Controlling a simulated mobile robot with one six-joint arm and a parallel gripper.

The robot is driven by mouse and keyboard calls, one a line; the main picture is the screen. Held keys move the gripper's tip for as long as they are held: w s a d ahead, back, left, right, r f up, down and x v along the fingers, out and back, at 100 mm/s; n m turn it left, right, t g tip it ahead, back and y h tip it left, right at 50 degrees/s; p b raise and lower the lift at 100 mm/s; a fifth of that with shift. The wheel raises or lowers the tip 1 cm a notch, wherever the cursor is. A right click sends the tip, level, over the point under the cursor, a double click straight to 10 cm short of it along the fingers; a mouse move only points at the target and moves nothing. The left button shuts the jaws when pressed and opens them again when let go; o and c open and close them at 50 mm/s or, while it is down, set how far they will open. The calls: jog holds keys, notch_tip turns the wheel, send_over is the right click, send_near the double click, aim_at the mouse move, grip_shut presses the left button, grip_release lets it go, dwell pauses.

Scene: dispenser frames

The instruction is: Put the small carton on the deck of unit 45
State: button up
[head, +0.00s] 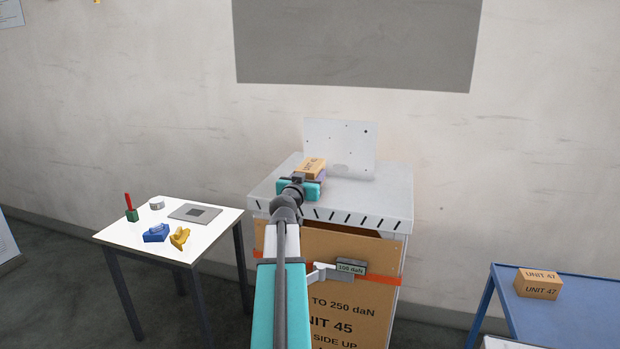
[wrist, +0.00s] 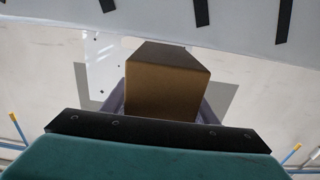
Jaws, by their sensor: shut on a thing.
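A small brown carton (head: 312,165) with dark lettering is in my gripper (head: 316,178); its full label is too small to read surely. My gripper is shut on it, and pale lavender fingers flank the carton (wrist: 165,85) in the wrist view. The white deck of unit 45 (head: 385,195) has black slots along its front edge. The carton shows over the left-middle part of the deck, in front of an upright white panel (head: 340,145). I cannot tell whether the carton touches the deck. Below is the brown front marked UNIT 45 (head: 345,327).
A white table (head: 215,235) on the left bears a red-handled tool, a roll, a grey plate, and blue and yellow pieces. A blue table (head: 585,310) on the right bears a carton marked UNIT 47 (head: 538,285). The deck's right side is clear.

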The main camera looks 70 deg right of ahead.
jog(key=shift+f, duration=0.75)
jog(key=shift+f, duration=0.15)
jog(key=o, duration=1.4)
jog(key=shift+r, duration=0.2)
jog(key=shift+a+f, duration=0.15)
jog(key=shift+a, duration=0.2)
jog(key=a+b, duration=0.1)
jog(key=a, duration=0.2)
jog(key=a+b, duration=0.3)
jog(key=a, duration=0.2)
jog(key=shift+s+a, duration=0.25)
jog(key=shift+a, duration=0.05)
jog(key=a+b, duration=0.1)
jog(key=b, duration=0.2)
jog(key=shift+b, duration=0.4)
jog(key=shift+s+a+b, duration=0.1)
jog(key=shift+a+b, duration=0.75)
jog(key=shift+b, duration=1.4)
